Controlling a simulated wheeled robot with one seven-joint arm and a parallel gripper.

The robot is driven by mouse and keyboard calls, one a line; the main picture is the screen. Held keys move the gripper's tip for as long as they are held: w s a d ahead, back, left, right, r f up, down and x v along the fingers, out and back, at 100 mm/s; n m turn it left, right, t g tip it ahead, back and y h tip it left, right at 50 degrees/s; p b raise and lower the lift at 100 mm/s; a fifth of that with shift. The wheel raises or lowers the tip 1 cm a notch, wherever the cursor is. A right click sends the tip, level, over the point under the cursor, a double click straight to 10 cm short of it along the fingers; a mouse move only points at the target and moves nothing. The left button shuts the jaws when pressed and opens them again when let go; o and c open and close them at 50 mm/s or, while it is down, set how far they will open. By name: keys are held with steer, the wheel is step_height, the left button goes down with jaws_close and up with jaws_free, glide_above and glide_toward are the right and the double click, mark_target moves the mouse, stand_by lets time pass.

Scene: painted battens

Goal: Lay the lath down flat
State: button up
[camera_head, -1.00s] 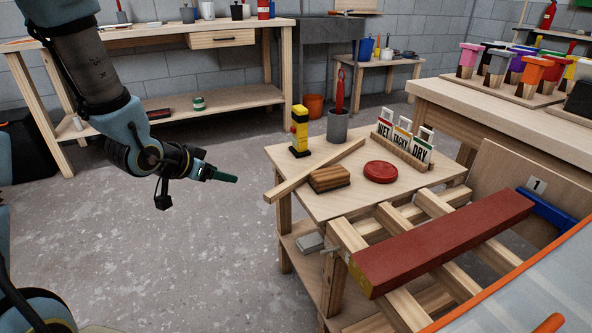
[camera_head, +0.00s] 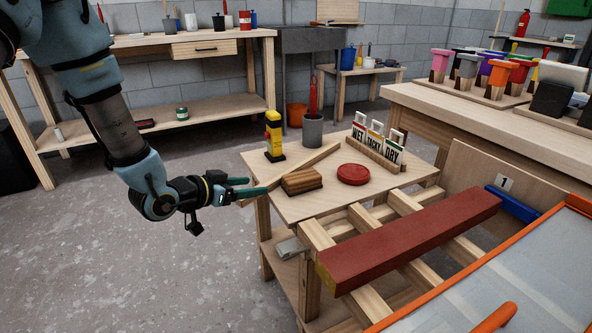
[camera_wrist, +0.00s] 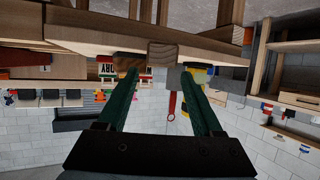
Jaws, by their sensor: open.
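The lath (camera_head: 322,157) is a bare wood strip lying on the small table (camera_head: 290,210), its near end sticking out past the table's left edge. I cannot tell whether it rests on a broad face or on edge. My gripper (camera_head: 252,186) is open at that overhanging end. In the wrist view, which is upside down, the lath's end (camera_wrist: 162,52) shows ahead, between the green fingertips (camera_wrist: 161,73). I see no grip on it. The sanding block (camera_head: 302,181) hides part of the lath's near side in the head view.
A yellow-and-black object (camera_head: 274,138) and a grey cup (camera_head: 313,132) with a red-handled tool stand behind the lath. A red disc (camera_head: 353,174) and the WET/TACKY/DRY cards (camera_head: 377,145) are right. A red-painted batten (camera_head: 410,240) lies across rails in front.

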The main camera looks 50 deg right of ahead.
steer(key=shift+x, duration=1.9)
steer(key=shift+s+f, duration=0.1)
jaws_close()
